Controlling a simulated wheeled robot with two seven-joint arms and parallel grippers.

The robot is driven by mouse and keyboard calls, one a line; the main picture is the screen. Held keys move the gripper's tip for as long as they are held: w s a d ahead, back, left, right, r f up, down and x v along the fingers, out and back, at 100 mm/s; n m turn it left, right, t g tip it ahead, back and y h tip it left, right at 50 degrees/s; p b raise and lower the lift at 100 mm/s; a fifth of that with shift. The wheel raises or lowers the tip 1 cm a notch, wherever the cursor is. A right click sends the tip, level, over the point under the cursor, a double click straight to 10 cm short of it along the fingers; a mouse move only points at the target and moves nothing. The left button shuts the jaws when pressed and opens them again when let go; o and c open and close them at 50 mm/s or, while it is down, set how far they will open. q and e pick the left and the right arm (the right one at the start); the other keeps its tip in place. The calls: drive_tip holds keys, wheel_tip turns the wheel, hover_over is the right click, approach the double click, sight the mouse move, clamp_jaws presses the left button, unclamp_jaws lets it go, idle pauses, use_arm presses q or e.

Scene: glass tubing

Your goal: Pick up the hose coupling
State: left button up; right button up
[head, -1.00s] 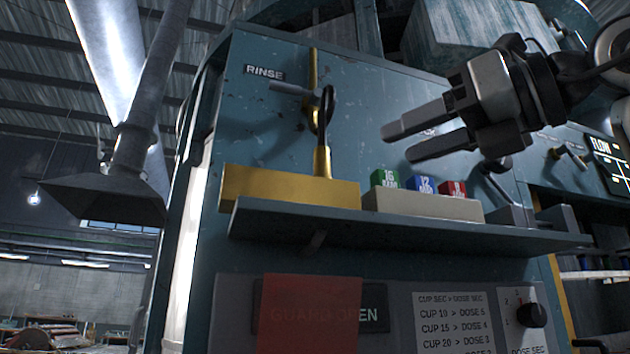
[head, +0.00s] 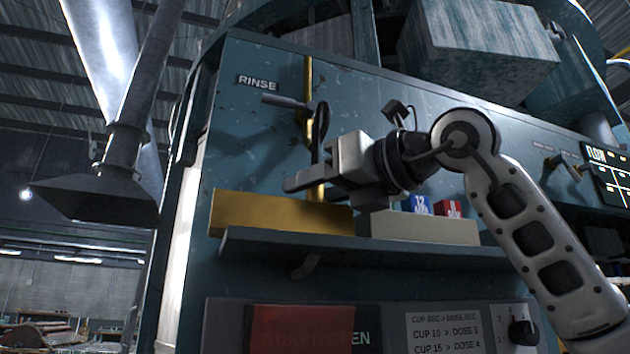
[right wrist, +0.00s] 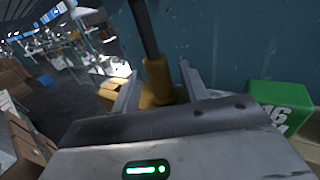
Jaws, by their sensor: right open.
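The brass hose coupling (right wrist: 157,78) hangs at the lower end of a dark hose (right wrist: 145,28) in the right wrist view, over a yellow base. In the head view the hose (head: 319,128) comes down in front of the panel and the coupling (head: 316,192) is mostly covered by my gripper. My right gripper (head: 301,184) is open, reaching in from the right at the coupling's height. In the right wrist view the coupling shows between the two fingers (right wrist: 158,88); whether they touch it cannot be told. My left gripper is out of view.
A brass block (head: 260,214) sits on the dark shelf (head: 400,252) below. Beside it a pale holder (head: 420,228) carries a blue block (head: 417,204) and a red block (head: 447,208); a green block (right wrist: 283,103) shows in the wrist view. The RINSE handle (head: 285,102) juts out above.

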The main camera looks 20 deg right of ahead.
drive_tip(key=shift+w+a, duration=0.15)
drive_tip(key=shift+w, duration=0.1)
drive_tip(key=shift+s, duration=0.1)
clamp_jaws()
drive_tip(key=shift+r, duration=0.15)
